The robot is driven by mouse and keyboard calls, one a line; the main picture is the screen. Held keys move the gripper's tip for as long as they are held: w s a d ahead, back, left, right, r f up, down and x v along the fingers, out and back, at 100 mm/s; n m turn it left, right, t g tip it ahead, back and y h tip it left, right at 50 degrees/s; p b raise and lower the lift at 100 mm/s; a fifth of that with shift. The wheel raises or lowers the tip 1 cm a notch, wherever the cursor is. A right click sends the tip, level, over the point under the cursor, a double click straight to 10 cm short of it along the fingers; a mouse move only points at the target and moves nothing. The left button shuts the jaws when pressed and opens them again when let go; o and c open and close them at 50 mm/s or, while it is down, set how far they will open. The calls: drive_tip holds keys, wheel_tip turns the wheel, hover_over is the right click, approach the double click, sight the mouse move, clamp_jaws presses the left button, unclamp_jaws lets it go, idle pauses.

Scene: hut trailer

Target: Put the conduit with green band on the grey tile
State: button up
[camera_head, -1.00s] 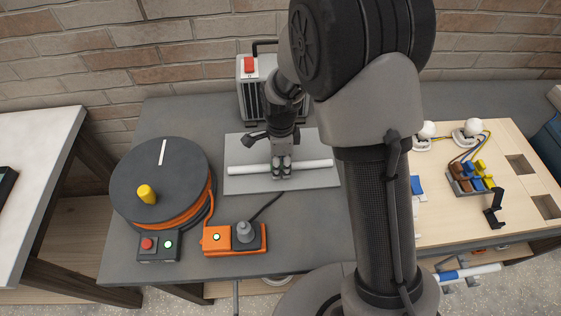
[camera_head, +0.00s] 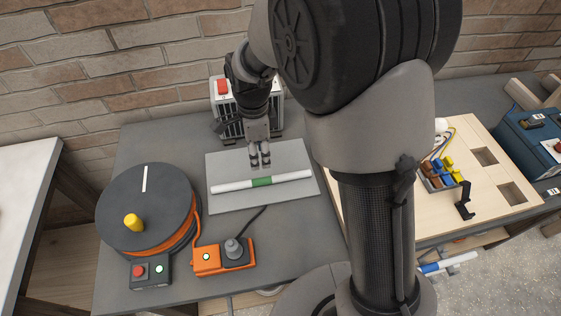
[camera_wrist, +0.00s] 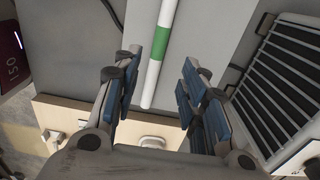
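The white conduit with a green band (camera_head: 262,181) lies on the grey tile (camera_head: 290,156), running across it from left to right. My gripper (camera_head: 260,161) is just behind the conduit, above the tile, apart from it. In the wrist view my gripper (camera_wrist: 165,85) has its two blue-padded fingers spread apart with nothing held between them. The conduit (camera_wrist: 155,77) shows there beyond the fingers, its green band in plain sight, with the grey tile (camera_wrist: 200,30) under it.
An orange cable reel (camera_head: 150,205) stands left of the tile. An orange joystick box (camera_head: 222,257) and a button box (camera_head: 150,272) stand in front. A grey heater (camera_head: 228,125) with a red switch is behind the tile. A wooden board (camera_head: 460,220) with wiring lies right.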

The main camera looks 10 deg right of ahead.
drive_tip(key=s+d+r+n+t, duration=0.1)
drive_tip(key=s+d+r+n, duration=0.3)
drive_tip(key=r, duration=0.3)
drive_tip(key=s+d+r+n+t, duration=0.1)
drive_tip(key=s+d+r+n, duration=0.1)
drive_tip(key=s+r+n, duration=0.4)
drive_tip(key=s+d+r+n+t, duration=0.1)
drive_tip(key=s+d+n, duration=0.1)
drive_tip(key=s+n, duration=0.2)
drive_tip(key=s+d+r+n+t, duration=0.1)
drive_tip(key=s+n, duration=0.3)
drive_tip(key=s, duration=0.4)
drive_tip(key=shift+s+d+r+t, duration=0.3)
drive_tip(key=shift+d+r, duration=0.1)
drive_tip(key=shift+r, duration=0.3)
